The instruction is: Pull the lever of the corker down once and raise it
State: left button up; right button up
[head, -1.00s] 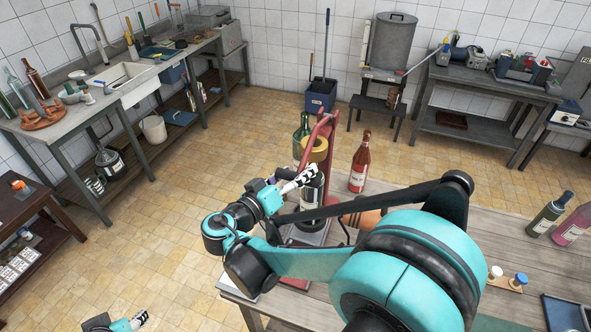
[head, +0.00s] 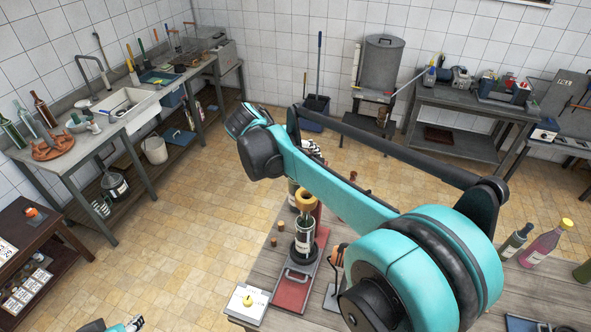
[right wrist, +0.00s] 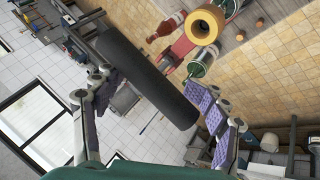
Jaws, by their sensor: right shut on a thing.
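The red corker stands on the table, with a brass-coloured ring (head: 305,200) at its top and a red base plate (head: 293,287). A dark green bottle (head: 304,238) with a pale label stands upright under the ring. My right gripper (head: 313,148) is above the corker, partly hidden behind my own arm. In the right wrist view the lever's thick black grip (right wrist: 148,82) runs between the fingers of my right gripper (right wrist: 155,112), which is shut on it. The lever's red part is mostly hidden in the head view. My left gripper (head: 133,323) is at the bottom left, away from the corker.
Small corks (head: 280,226) stand left of the bottle. A pink bottle (head: 545,246) and a dark bottle (head: 514,243) stand at the right. The tiled floor at left is clear.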

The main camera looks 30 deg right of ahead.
jog(key=w+d+r, duration=0.2)
jog(key=shift+d+r+p, duration=0.3)
jog(key=shift+p, duration=0.1)
jog(key=shift+c, duration=0.2)
jog(key=shift+w+d+r, duration=0.5)
jog(key=shift+w+d, duration=0.15)
jog(key=shift+d, duration=0.1)
jog(key=o, duration=1.7)
jog(key=shift+a, duration=0.1)
jog(key=v, duration=1.2)
